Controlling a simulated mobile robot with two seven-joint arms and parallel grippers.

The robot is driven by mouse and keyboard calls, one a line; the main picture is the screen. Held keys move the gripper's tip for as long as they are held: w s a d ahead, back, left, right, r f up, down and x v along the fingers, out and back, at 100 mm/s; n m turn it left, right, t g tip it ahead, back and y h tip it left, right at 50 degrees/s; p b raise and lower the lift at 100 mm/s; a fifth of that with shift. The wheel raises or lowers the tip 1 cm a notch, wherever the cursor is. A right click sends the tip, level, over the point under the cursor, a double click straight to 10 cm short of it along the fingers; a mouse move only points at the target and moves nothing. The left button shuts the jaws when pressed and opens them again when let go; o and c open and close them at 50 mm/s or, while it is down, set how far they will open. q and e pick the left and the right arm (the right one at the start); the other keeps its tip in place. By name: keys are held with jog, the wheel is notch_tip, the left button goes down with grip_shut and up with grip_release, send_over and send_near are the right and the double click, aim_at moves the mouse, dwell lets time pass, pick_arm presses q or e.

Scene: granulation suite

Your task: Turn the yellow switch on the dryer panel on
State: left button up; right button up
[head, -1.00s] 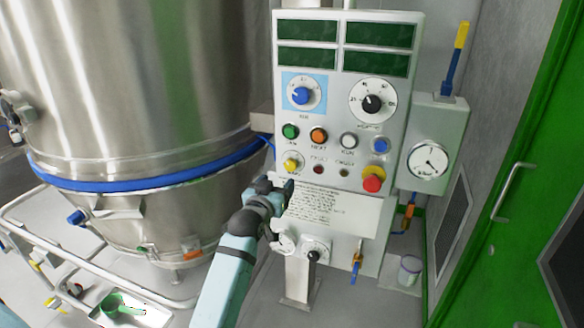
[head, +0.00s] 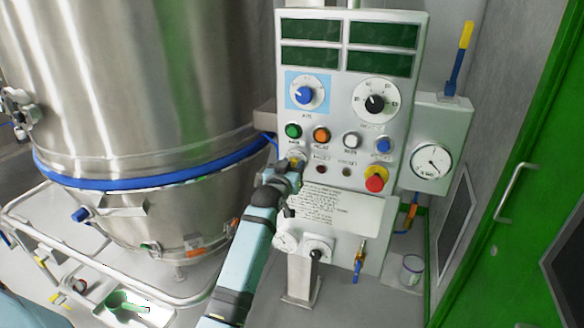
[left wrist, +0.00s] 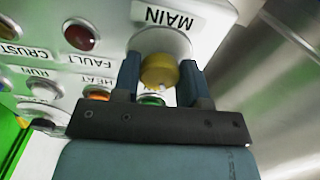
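The dryer panel (head: 349,120) stands upright in the middle of the head view. Its yellow switch (head: 296,161) is at the lower left of the panel, mostly covered there by my left gripper (head: 293,168). In the left wrist view the yellow switch (left wrist: 159,71) shows under the MAIN label, which appears upside down. The fingers of my left gripper (left wrist: 160,78) stand on both sides of the knob, with no clear gap, and look shut on it. The knob's pointer direction is hard to make out. My right gripper is not in view.
Close to the switch are a green button (head: 293,131), an orange button (head: 321,135) and a dark red FAULT lamp (left wrist: 80,37). A red emergency knob (head: 375,180) sticks out at the right. The steel vessel (head: 140,90) stands left of the panel.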

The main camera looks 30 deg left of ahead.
pick_arm(q)
jog(key=c, duration=0.3)
jog(key=shift+a+m+p, duration=0.1)
jog(key=shift+m+p, duration=2.9)
jog(key=shift+m, duration=2.8)
jog(key=o, duration=0.9)
